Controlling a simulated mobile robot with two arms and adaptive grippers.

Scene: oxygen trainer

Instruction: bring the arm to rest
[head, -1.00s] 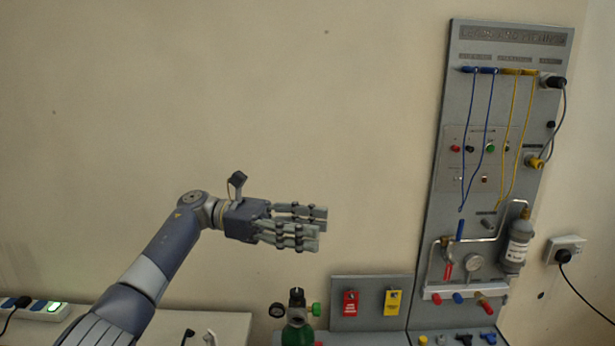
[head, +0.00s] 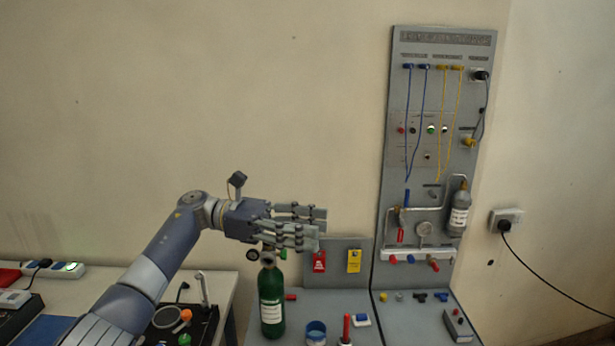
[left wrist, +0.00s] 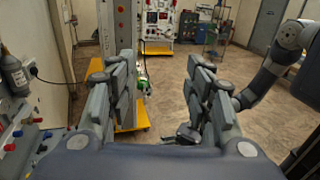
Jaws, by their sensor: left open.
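My left arm (head: 150,270) comes in from the lower left of the head view. Its gripper (head: 318,226) points right, raised in front of the wall. In the left wrist view the fingers of my left gripper (left wrist: 160,100) stand apart with nothing between them. In the head view the gripper overlaps the top of a green gas cylinder (head: 271,305) and the small back panel. I cannot tell the depth gap between them. My right gripper is not in the head view; a grey arm link shows at the right of the left wrist view.
A tall grey trainer panel (head: 385,240) with blue and yellow leads stands right of the gripper. A red tag (head: 319,262) and a yellow tag (head: 354,261) hang on the low panel. A blue-rimmed cup (head: 316,334) stands on the bench. A wall socket (head: 506,220) is farther right.

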